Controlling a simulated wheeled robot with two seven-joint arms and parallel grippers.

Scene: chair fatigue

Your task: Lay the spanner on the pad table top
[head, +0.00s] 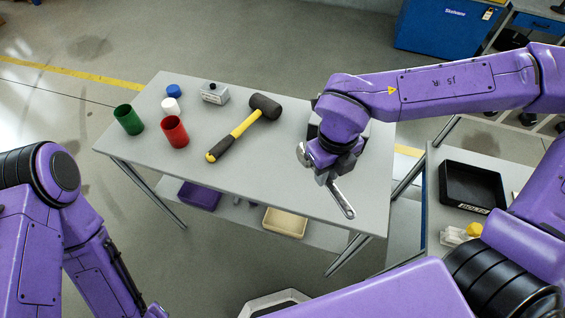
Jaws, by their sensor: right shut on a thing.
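The spanner (341,197) is a grey metal tool near the right end of the grey table top (265,180). My right gripper (325,173) is shut on the spanner, over the table top, and its wrist hides part of the tool. The spanner's free end points toward the table's front right edge. I cannot tell whether it touches the surface. My left arm shows at the lower left, but its gripper is not in the picture.
On the table are a mallet (242,130), a green cup (128,120), a red cup (174,133), white and blue caps (173,91) and a grey block (215,93). A second table (440,225) at right holds a black tray (472,187). The front middle is clear.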

